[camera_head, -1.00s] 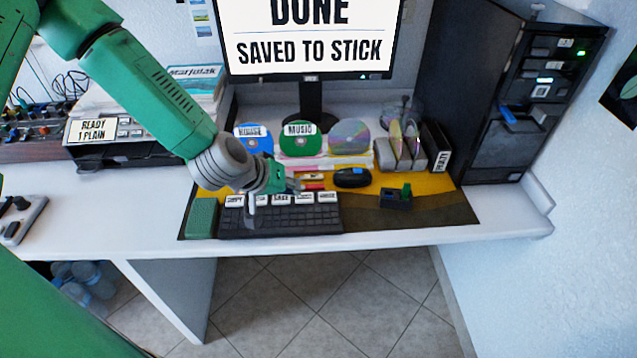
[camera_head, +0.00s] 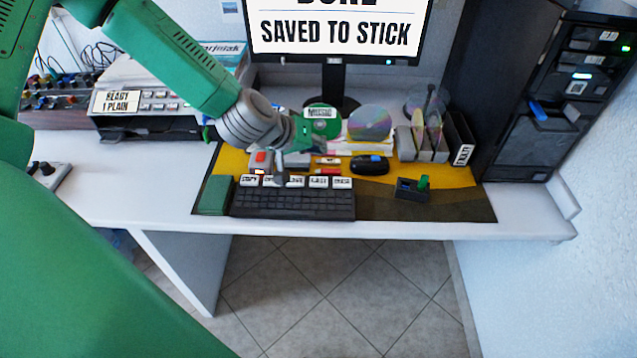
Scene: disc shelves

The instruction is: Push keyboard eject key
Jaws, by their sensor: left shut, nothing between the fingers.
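A black keyboard (camera_head: 293,204) lies on the front of the desk mat. A row of white labelled keys runs along its back edge. The lettering is small; the fourth key from the left (camera_head: 318,181) seems to read EJECT, but I cannot be sure. My left gripper (camera_head: 280,178) is shut and empty, pointing down at the back edge of the keyboard, left of that key. It hides part of the label row around the second and third keys. I cannot tell whether its tips touch a key. My right gripper is not in view.
The monitor (camera_head: 337,32) reads SAVED TO STICK. Behind the keyboard are a green MUSIC disc (camera_head: 322,122), a clear disc (camera_head: 370,123) and a black mouse (camera_head: 369,165). A black tower (camera_head: 495,70) bounds the right.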

